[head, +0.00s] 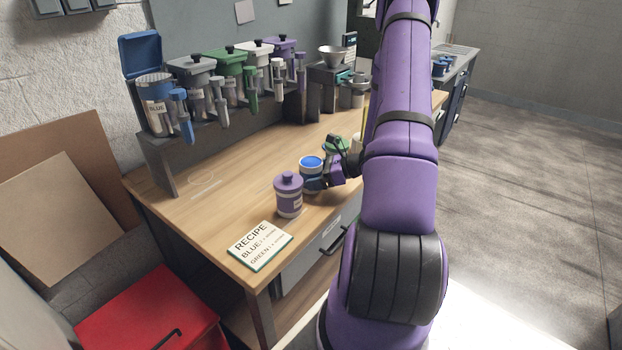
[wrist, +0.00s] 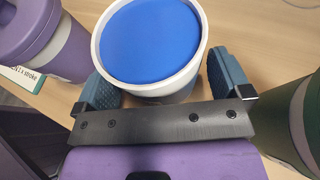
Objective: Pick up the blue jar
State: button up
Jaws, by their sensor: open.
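The blue jar (head: 311,164) stands upright on the wooden bench, with a blue top and a pale rim. In the wrist view the jar (wrist: 150,40) fills the space between the two fingers. My gripper (wrist: 160,78) is open, with one teal-padded finger on each side of the jar. Whether the pads touch it I cannot tell. In the head view my gripper (head: 325,178) is low at the jar's right side, and part of the jar is hidden by it.
A purple jar (head: 289,198) stands close in front left of the blue jar. A green-topped jar (head: 334,146) stands behind it, close to my gripper. A recipe card (head: 260,245) lies near the front edge. Dispensers (head: 230,70) line the back. The bench's left middle is clear.

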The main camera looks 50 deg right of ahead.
aim_at(318, 164)
jog(key=shift+c, duration=0.2)
jog(key=c, duration=1.2)
jog(key=shift+r, duration=0.1)
jog(key=shift+r, duration=0.4)
notch_tip(318, 164, up, 3)
jog(key=shift+s+d+f, duration=0.1)
jog(key=shift+s, duration=0.05)
jog(key=s+d, duration=0.3)
jog(key=s, duration=0.1)
jog(key=s+d, duration=0.3)
jog(key=s, duration=0.1)
jog(key=s+d+r, duration=0.1)
jog(key=s+d, duration=0.3)
jog(key=shift+r, duration=0.1)
